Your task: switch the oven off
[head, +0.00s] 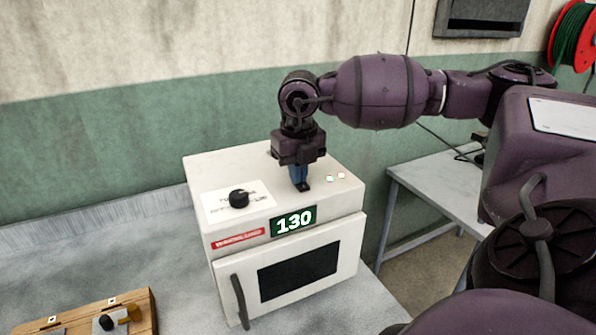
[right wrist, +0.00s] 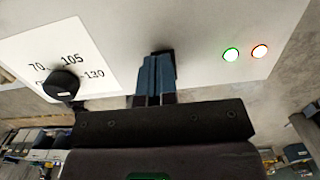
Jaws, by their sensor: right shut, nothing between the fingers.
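The white oven (head: 340,262) stands on the grey bench with its door shut. Its green display (head: 293,221) reads 130. A black knob (head: 239,198) sits on a white card on the oven's top; the knob also shows in the right wrist view (right wrist: 63,82). My right gripper (head: 301,187) is shut and empty, pointing down at the oven's top. Its blue fingers (right wrist: 157,75) reach a small dark part there, mostly hidden; whether they touch it I cannot tell. A green-rimmed light (right wrist: 231,55) and a red-rimmed light (right wrist: 260,51) lie right of the fingers. My left gripper is out of view.
A wooden board (head: 145,308) with small items lies on the bench at the lower left. The oven's dark handle (head: 239,300) sticks out in front. A grey table (head: 425,180) stands at the right.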

